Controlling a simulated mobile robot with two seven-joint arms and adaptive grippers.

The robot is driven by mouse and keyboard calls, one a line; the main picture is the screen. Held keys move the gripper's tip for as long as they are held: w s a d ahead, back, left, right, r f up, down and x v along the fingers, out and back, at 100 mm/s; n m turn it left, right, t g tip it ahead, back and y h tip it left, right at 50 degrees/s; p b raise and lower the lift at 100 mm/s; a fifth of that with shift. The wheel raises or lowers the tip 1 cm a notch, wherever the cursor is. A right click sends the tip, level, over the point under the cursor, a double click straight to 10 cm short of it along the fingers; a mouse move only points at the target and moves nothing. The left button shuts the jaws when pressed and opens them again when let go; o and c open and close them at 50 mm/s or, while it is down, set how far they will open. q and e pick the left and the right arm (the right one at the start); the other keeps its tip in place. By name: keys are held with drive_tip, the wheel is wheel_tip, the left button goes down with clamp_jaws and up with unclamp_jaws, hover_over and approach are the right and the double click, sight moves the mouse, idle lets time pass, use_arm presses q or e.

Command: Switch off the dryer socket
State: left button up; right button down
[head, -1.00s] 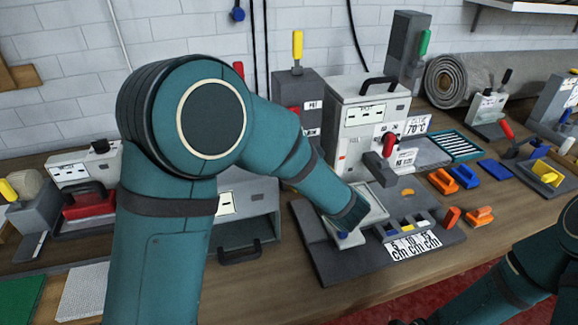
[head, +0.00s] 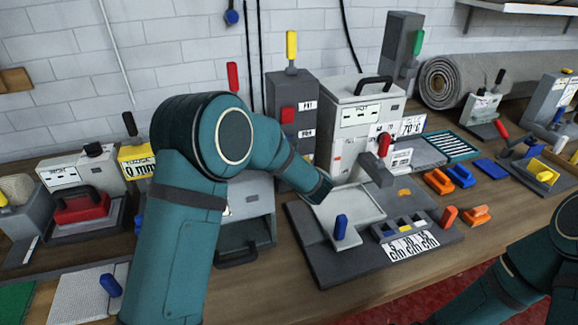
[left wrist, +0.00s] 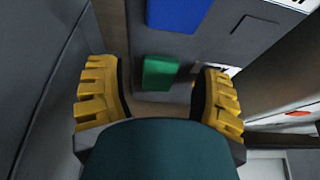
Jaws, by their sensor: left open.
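A dark grey box (head: 292,95) with a yellow handle on top, a red button and small labels stands against the wall in the head view. I cannot tell whether it is the dryer socket. A green block (left wrist: 160,73) on a grey face shows between the fingers, seemingly untouched. A blue block (left wrist: 178,12) lies beyond it. My right gripper is out of view.
A white cabinet marked HOT (head: 345,125) stands right of the grey box. A pale tray (head: 352,205) with a blue handle (head: 341,227) lies in front. Orange clips (head: 438,181) lie to the right. A yellow gauge (head: 138,163) stands left of my arm.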

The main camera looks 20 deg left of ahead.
use_arm(q)
drive_tip(key=shift+w+a+f, duration=0.1)
drive_tip(key=shift+w+a, duration=0.05)
drive_tip(key=shift+w, duration=0.05)
clamp_jaws()
idle(0.3)
drive_tip(key=shift+s+f+t+y+b, duration=0.15)
drive_tip(key=shift+t+y+b, duration=0.65)
drive_tip(key=shift+b, duration=0.95)
drive_tip(key=shift+s+f+t+y+b, duration=0.15)
drive_tip(key=shift+t+y+b, duration=0.35)
drive_tip(key=shift+t+b, duration=0.9)
drive_tip(key=shift+w+g+b, duration=0.1)
drive_tip(key=shift+g+b, duration=0.2)
